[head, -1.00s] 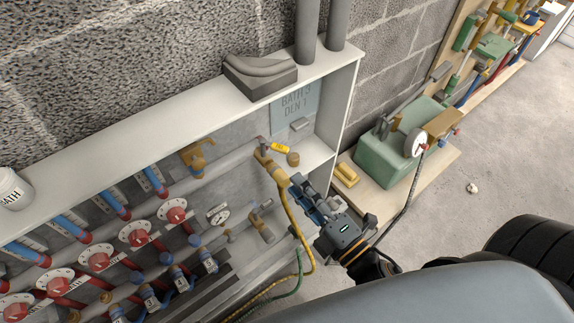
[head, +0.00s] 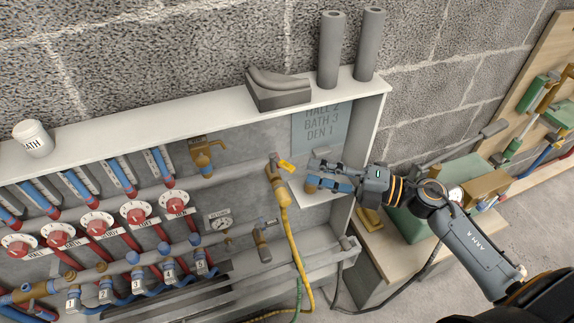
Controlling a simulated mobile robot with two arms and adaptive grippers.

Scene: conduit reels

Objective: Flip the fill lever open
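The fill lever (head: 287,166) is a small yellow handle on a brass valve (head: 274,172) at the right end of the upper pipe, inside the manifold cabinet. A yellow hose (head: 293,238) hangs from the brass fitting below it. My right gripper (head: 308,174) is just right of the lever, its two blue-grey fingers pointing left towards it. The fingers are apart, with nothing seen between them. Whether a fingertip touches the lever cannot be told, but a small gap seems to show. My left gripper is not in view.
The cabinet's white top (head: 200,127) carries a grey curved block (head: 278,90) and a white cup (head: 33,138). Red dials (head: 136,214) and blue valves fill the left. A small ledge sits below my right gripper. A green machine (head: 408,222) stands on a bench at right.

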